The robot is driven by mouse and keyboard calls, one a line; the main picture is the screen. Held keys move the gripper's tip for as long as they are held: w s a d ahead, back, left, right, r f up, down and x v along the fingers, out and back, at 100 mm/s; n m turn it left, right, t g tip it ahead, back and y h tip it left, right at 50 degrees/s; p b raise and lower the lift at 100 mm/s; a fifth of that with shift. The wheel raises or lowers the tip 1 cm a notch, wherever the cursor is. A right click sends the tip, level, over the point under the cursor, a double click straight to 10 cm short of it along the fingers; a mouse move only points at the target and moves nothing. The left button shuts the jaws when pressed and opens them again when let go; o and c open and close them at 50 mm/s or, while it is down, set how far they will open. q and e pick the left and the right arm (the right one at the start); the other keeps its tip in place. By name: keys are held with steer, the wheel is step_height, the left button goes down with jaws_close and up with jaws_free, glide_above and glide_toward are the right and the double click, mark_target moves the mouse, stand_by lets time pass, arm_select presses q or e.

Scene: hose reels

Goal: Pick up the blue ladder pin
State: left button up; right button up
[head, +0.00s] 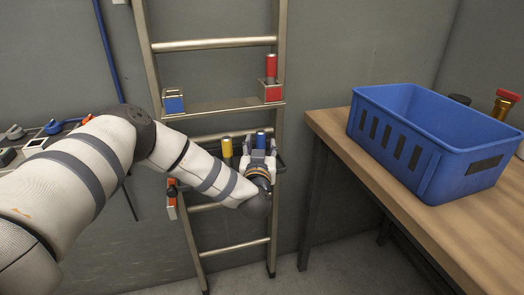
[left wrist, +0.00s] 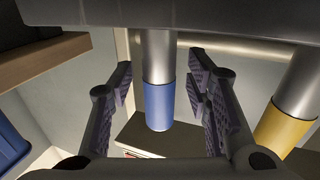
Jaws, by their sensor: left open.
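The blue ladder pin (head: 261,139) stands upright at a ladder rung in the head view, just right of a yellow pin (head: 227,147). In the left wrist view the blue pin (left wrist: 159,106) has a blue end and a grey metal shaft. My left gripper (head: 264,156) is at the blue pin and partly hides it. In the left wrist view its open fingers (left wrist: 164,92) stand on either side of the pin, with a visible gap on each side. The yellow pin (left wrist: 271,128) is outside the fingers, to the right. My right gripper is not in view.
A red pin (head: 271,66) stands in a red block (head: 272,93) higher on the ladder (head: 215,43). A blue block (head: 174,101) sits at the left rail. A blue crate (head: 463,184) stands on the wooden table (head: 395,219) at right. A tool panel is at far left.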

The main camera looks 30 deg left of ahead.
arm_select(q)
steer(key=shift+r, duration=0.1)
jaws_close()
